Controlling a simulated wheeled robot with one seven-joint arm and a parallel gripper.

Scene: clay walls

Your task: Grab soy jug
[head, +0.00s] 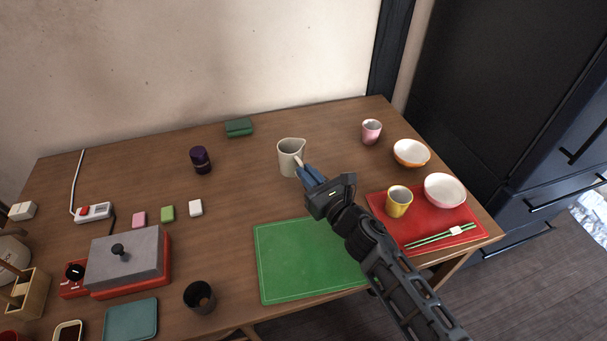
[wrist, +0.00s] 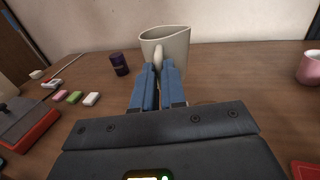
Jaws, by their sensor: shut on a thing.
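The jug (head: 289,158) is a cream-white pitcher with a pouring lip, upright near the middle of the wooden table. In the wrist view the jug (wrist: 178,46) stands just beyond my fingertips. My gripper (head: 303,168) reaches in from the lower right, and its blue fingers are shut on the jug's handle (wrist: 157,55). In the wrist view my gripper (wrist: 157,72) has the handle between its two fingers. The jug's base is partly hidden by the fingers in the wrist view. I cannot tell whether the jug touches the table.
A green mat (head: 300,262) lies in front of the jug. To the right are a pink cup (head: 371,131), an orange bowl (head: 411,152) and a red tray (head: 440,228) with dishes. A dark purple jar (head: 200,159) stands left, with free table between.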

